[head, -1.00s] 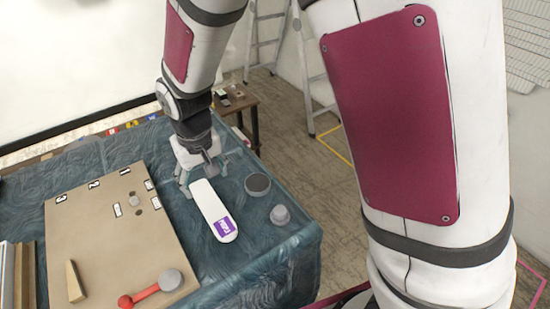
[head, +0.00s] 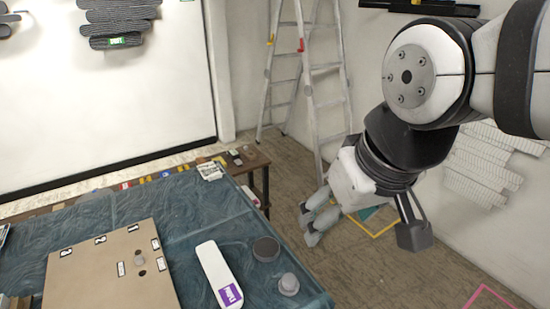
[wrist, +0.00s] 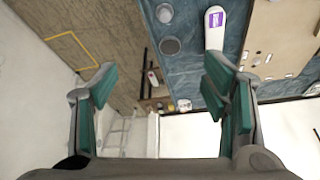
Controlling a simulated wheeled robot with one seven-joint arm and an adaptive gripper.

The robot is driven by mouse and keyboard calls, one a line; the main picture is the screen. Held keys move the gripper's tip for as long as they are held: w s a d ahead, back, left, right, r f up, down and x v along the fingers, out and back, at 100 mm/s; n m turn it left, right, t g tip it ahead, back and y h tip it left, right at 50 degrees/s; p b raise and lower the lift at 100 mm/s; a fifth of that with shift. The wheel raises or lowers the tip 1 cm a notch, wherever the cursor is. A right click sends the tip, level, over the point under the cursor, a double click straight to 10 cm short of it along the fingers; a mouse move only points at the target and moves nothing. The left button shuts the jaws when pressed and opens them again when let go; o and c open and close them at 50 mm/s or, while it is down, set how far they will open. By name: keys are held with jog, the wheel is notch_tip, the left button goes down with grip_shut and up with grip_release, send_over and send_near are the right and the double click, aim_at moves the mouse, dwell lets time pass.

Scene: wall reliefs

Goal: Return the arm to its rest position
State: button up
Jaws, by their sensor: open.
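My gripper (head: 318,218) hangs in the air to the right of the table in the head view, clear of everything. In the wrist view my gripper (wrist: 160,85) has its two teal-padded fingers wide apart with nothing between them. My arm is bent and raised at the upper right of the head view.
The blue-covered table (head: 190,235) holds a tan board (head: 105,270), a white strip with a purple label (head: 215,272), a dark round disc (head: 266,249) and a grey knob (head: 289,284). A stepladder (head: 308,90) stands by the wall behind my gripper. Floor is open beside the table.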

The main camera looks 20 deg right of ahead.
jog(key=s, duration=0.1)
jog(key=s+d, duration=0.1)
jog(key=shift+s+r, duration=0.1)
jog(key=shift+s, duration=0.3)
